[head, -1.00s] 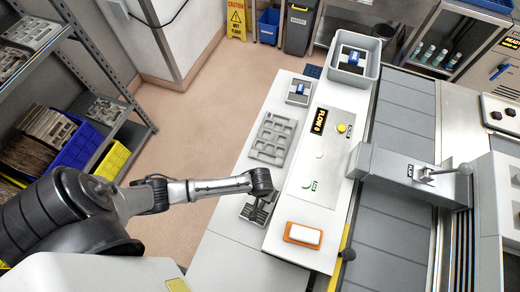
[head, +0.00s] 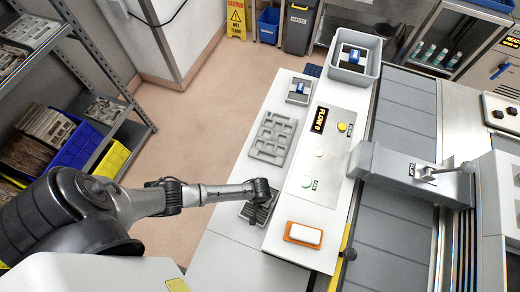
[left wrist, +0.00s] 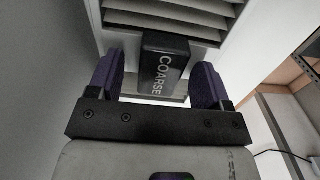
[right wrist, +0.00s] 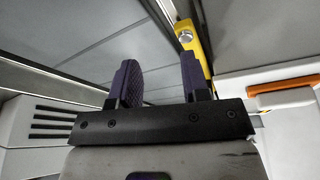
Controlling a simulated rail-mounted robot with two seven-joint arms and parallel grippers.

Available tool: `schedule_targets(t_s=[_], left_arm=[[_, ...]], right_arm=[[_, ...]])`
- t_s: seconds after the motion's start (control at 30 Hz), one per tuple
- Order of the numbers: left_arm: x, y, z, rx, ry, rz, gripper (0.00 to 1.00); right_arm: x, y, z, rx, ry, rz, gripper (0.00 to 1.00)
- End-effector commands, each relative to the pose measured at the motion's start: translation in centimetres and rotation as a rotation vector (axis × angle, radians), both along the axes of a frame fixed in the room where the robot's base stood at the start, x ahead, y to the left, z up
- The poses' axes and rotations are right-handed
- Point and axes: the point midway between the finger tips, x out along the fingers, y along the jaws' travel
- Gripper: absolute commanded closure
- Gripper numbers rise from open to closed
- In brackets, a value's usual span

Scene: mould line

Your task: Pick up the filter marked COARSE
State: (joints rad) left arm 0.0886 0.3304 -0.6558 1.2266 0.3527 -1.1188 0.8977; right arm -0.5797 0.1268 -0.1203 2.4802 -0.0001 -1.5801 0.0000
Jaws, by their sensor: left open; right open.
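The filter marked COARSE (left wrist: 204,24) shows in the left wrist view as a pale slatted block with a black handle (left wrist: 162,66) lettered COARSE. The handle lies between the two purple fingers of my left gripper (left wrist: 160,78), with a gap on each side. The left gripper is open. In the head view my left gripper (head: 256,212) is over the grey filter at the near left of the white bench, and hides part of it. My right gripper (right wrist: 160,80) is open with nothing between its fingers in the right wrist view; it is not visible in the head view.
A grey multi-pocket tray (head: 257,150) and a blue-handled filter (head: 290,98) lie farther along the bench (head: 232,240). A grey tub (head: 373,72) holds another blue-handled piece. A white block in an orange holder (head: 289,238) sits nearer. A control panel (head: 325,188) lies beside the tray.

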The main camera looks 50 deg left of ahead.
Motion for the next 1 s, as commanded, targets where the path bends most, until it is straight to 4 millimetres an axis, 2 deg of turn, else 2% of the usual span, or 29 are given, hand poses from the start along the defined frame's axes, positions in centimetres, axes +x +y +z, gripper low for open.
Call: schedule_targets(t_s=[0.37,0.9,1.0], left_arm=[[0.02,0.02,-0.5,0.0,0.0,0.0,0.3],[0.01,0.03,-0.49,0.0,0.0,0.0,0.81],[0.04,0.02,-0.47,0.0,-0.001,0.0,0.86]], right_arm=[[0.01,0.22,-0.07,0.008,0.0,-0.005,0.57],[0.01,0.27,-0.08,0.009,0.0,-0.006,0.57],[0.0,0.22,-0.07,0.008,0.0,-0.005,0.57]])
